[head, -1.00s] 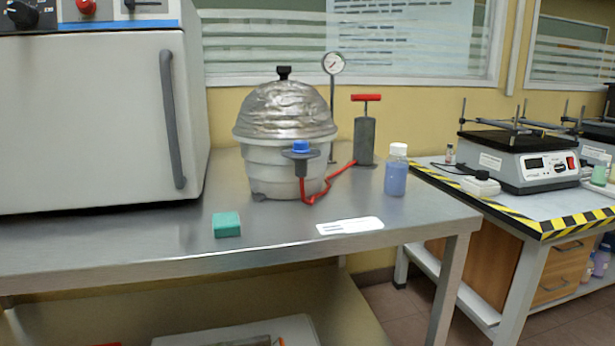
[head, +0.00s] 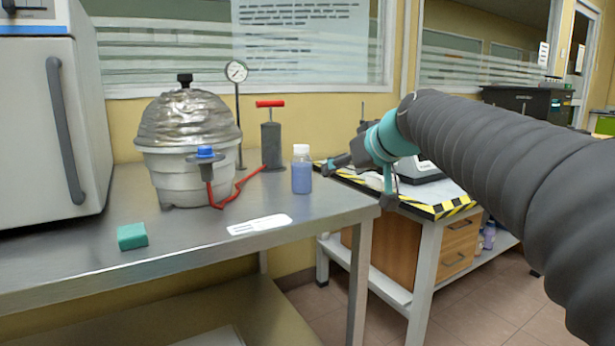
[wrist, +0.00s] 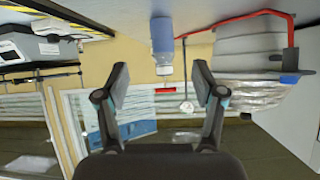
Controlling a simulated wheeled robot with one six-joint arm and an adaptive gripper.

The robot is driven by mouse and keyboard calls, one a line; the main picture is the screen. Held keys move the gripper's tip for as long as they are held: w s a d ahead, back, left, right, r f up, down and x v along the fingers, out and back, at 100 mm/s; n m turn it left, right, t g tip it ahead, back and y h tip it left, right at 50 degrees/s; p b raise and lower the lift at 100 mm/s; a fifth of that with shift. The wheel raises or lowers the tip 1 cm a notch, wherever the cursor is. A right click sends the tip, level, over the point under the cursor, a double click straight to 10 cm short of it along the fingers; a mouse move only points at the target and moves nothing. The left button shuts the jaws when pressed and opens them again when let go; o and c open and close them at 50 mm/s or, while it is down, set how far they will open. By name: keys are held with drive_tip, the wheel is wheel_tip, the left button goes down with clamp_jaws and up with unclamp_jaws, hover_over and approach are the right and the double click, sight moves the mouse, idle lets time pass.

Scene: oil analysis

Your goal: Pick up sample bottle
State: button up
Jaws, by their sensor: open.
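The sample bottle (head: 301,172) is a clear bottle with blue liquid and a white cap. It stands upright near the right end of the steel table (head: 200,268). My gripper (head: 365,180) is to the right of the bottle, apart from it, at the table's right edge. In the wrist view, which is upside down, the bottle (wrist: 162,40) hangs ahead of my open gripper (wrist: 160,88), roughly centred between the fingers and beyond their tips. Nothing is between the fingers.
A vacuum vessel (head: 187,140) with a red hose and a grey hand pump (head: 271,145) stand left of the bottle. A white label card (head: 260,224) and a green block (head: 132,236) lie in front. A striped-edge bench (head: 440,209) is at right.

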drive_tip(key=n+t+y, duration=0.1)
approach(305, 150)
drive_tip(key=shift+y, duration=0.3)
drive_tip(key=x, duration=0.4)
drive_tip(key=p+x, duration=0.1)
drive_tip(key=x, duration=0.1)
drive_tip(key=shift+w+d+f, duration=0.1)
drive_tip(key=shift+w+d, duration=0.05)
drive_tip(key=shift+d, duration=0.1)
drive_tip(key=shift+p+x, duration=0.65)
drive_tip(key=shift+x, duration=2.4)
drive_tip(key=shift+a, duration=0.1)
clamp_jaws()
